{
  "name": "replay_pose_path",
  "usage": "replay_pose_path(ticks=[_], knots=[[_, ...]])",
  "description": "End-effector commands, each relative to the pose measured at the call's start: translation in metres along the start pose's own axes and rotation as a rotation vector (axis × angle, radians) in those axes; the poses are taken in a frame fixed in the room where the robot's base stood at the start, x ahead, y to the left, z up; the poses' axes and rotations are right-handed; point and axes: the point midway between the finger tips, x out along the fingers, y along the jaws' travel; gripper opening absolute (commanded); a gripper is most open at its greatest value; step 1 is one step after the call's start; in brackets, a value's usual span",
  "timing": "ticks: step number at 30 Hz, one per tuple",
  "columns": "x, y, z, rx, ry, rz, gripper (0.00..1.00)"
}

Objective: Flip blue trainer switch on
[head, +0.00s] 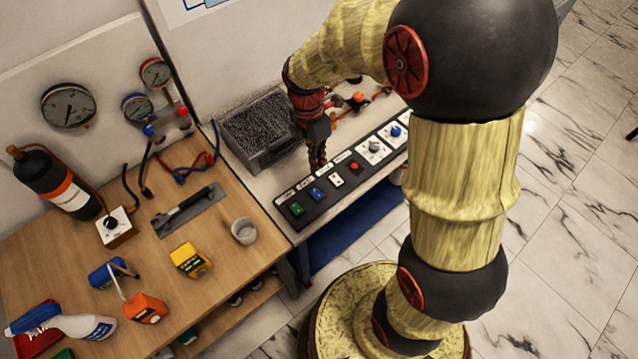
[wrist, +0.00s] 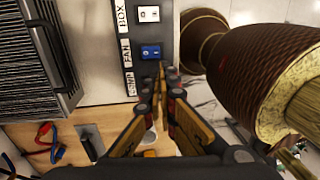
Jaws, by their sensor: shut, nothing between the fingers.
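The blue switch (head: 317,193) sits second from the left end on a dark switch panel (head: 326,203). In the wrist view the blue switch (wrist: 151,52) shows beside a label that reads FAN. I cannot tell which way its rocker is tipped. My gripper (head: 319,163) is above and behind the panel in the head view, with its fingers pointing down. In the wrist view my gripper (wrist: 164,74) is shut and empty, its tips close below the blue switch in the picture. Whether they touch the panel I cannot tell.
A green switch (head: 296,209) and a white switch (head: 337,180) flank the blue one. A red button (head: 355,166) and dials (head: 373,152) follow to the right. A grey ribbed box (head: 262,128) stands behind. The wooden bench (head: 225,275) at left holds tools and a cup (head: 244,231).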

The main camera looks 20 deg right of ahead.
Motion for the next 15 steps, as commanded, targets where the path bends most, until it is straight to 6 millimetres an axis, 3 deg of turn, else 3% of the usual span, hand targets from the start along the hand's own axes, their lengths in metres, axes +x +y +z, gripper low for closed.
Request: replay_pose_path(ticks=[5, 15], knots=[[0.021, -0.001, 0.000, 0.001, 0.001, -0.003, 0.00], [0.089, -0.001, 0.000, 0.001, 0.001, -0.005, 0.00]])
